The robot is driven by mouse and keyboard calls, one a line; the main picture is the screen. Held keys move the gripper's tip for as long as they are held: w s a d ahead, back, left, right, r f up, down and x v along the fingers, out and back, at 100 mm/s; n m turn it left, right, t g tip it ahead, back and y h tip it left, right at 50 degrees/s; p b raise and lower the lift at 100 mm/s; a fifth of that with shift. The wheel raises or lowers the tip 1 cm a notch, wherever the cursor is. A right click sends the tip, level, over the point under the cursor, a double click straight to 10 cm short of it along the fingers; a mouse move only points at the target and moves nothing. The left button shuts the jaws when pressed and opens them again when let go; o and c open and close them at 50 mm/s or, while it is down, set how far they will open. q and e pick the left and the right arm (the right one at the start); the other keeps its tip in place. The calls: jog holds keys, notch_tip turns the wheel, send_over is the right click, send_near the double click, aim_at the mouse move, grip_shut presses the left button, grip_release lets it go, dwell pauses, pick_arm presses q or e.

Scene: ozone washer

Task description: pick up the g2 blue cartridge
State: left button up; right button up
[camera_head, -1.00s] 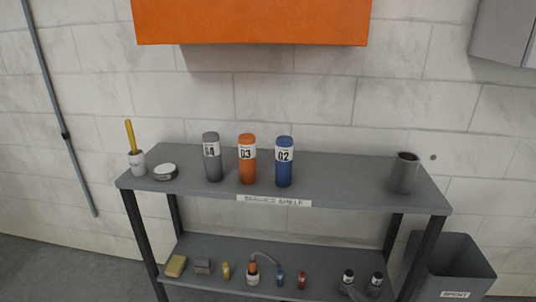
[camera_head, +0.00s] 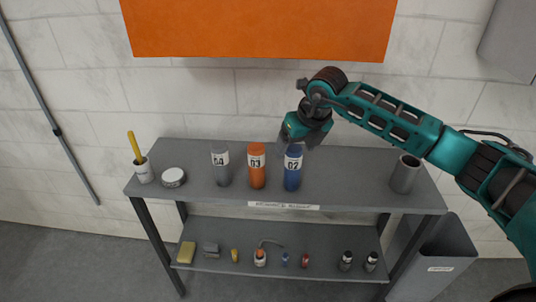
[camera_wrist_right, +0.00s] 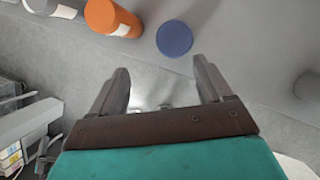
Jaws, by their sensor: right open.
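The blue G2 cartridge (camera_head: 292,170) stands upright on the upper shelf, to the right of the orange G3 cartridge (camera_head: 257,168). My right gripper (camera_head: 310,142) is above the blue cartridge, close to its top in the head view. In the right wrist view the round blue top (camera_wrist_right: 174,38) shows ahead of my two spread fingers (camera_wrist_right: 160,85), in the space between their lines but beyond their tips. The right gripper is open and empty. My left gripper is not in view.
The grey G4 cartridge (camera_head: 221,165) stands left of the orange one. A grey cup (camera_head: 404,176) is at the shelf's right end. A round tin (camera_head: 173,178) and a white cup with a yellow stick (camera_head: 143,170) stand at the left. The orange cabinet (camera_head: 258,28) hangs above.

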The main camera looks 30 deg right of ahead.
aim_at(295, 149)
jog(key=shift+w+d+r+h, duration=0.15)
jog(key=shift+d+r, duration=0.05)
jog(key=shift+d, duration=0.15)
jog(key=shift+w+d+r+h, duration=0.1)
jog(key=shift+d+r+h, duration=0.1)
jog(key=shift+d, duration=0.15)
jog(key=shift+w+d+f, duration=0.1)
jog(key=shift+w+f, duration=0.05)
jog(key=shift+f, duration=0.1)
jog(key=x, duration=0.6)
jog(key=shift+w+d+f, duration=0.15)
jog(key=shift+w+f, duration=0.1)
jog(key=shift+w, duration=0.2)
jog(key=shift+r, duration=0.1)
grip_shut()
